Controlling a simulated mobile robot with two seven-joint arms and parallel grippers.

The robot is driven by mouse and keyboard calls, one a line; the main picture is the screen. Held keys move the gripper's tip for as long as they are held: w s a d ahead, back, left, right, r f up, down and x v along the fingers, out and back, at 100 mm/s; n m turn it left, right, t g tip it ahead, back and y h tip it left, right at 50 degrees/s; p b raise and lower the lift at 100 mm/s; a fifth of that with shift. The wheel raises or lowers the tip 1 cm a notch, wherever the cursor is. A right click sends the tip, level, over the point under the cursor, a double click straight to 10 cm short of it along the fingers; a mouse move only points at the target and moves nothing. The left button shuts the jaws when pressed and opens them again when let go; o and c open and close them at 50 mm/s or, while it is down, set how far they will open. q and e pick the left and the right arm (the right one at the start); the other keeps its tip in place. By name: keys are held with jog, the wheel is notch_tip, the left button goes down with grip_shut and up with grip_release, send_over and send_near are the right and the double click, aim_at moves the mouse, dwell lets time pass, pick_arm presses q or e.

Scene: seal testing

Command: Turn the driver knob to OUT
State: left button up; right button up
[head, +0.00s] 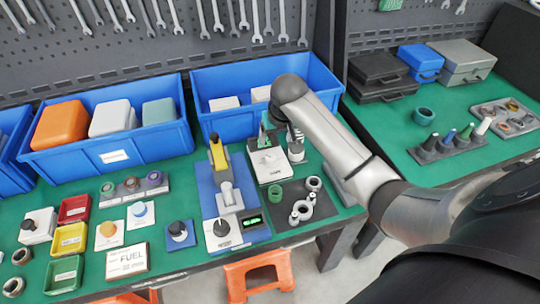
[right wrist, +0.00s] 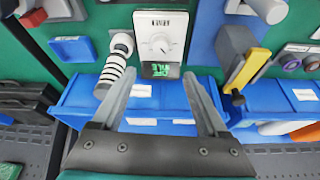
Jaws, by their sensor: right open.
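In the head view the gripper is mostly hidden behind my wrist. My left gripper is out of view.
A black-and-white striped cylinder (right wrist: 113,72) stands close beside the box. A yellow-handled clamp (head: 218,157) on a blue base is on the other side. Blue bins (head: 160,141) line the back.

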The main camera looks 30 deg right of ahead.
aim_at(271, 157)
jog(key=b+x, duration=0.4)
jog(key=x, duration=1)
jog(key=shift+c, duration=0.3)
grip_shut()
